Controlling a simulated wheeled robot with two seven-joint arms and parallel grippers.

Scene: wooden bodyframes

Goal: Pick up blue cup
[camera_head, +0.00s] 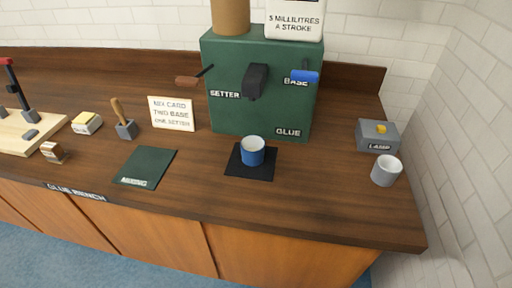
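The blue cup (252,152) stands upright on a small black mat (262,172) in front of the green glue machine (225,115). Its rim and inside look pale, and I cannot tell whether it holds anything. It is below the machine's black spout (256,82). Neither of my grippers shows in the head view.
A grey cup (386,171) and a grey lamp box (376,137) with a yellow button stand at the right. A dark green mixing mat (146,167), card sign (172,113) and tools lie left. Bare bench lies in front of the blue cup.

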